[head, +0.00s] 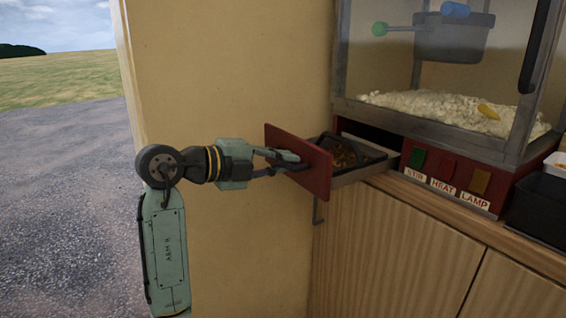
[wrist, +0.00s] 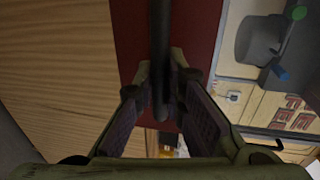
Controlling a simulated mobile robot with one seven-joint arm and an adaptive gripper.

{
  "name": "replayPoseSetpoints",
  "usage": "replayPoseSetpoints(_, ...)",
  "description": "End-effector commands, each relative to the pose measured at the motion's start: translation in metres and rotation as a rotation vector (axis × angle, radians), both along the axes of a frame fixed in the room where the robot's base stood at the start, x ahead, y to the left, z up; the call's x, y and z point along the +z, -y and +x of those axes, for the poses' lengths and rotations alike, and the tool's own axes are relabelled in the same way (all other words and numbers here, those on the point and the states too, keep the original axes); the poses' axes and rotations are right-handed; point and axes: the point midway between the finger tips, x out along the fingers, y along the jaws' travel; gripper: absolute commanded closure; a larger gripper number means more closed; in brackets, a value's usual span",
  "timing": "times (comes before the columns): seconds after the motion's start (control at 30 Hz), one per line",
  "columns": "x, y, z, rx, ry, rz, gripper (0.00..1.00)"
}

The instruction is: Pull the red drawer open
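The red drawer (head: 317,172) is in the base of the popcorn machine. It stands well out from the machine, and its dark inside with brown bits shows behind the front. Its dark bar handle (wrist: 160,35) runs down the red front in the wrist view. My gripper (head: 283,163) is at the handle, in front of the red panel. In the wrist view its two fingers (wrist: 163,85) close in on both sides of the bar and seem to touch it. The finger pads' far faces are partly hidden.
The popcorn machine (head: 455,147) with its glass case stands on a wooden counter (head: 420,245). Stir, heat and lamp switches (head: 440,170) are right of the drawer. A black tray (head: 540,205) is at the far right. A yellow wall (head: 230,70) stands behind my arm.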

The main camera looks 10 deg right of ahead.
Motion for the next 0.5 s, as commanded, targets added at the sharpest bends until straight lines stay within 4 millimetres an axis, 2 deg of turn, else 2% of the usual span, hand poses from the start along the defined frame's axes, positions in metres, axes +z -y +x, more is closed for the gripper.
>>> replayPoseSetpoints(0.13,-0.0001,0.0005,-0.0001,-0.001,0.0,0.0,0.8)
replayPoseSetpoints(0.5,0.0011,-0.004,-0.001,0.001,0.001,-0.001,0.8)
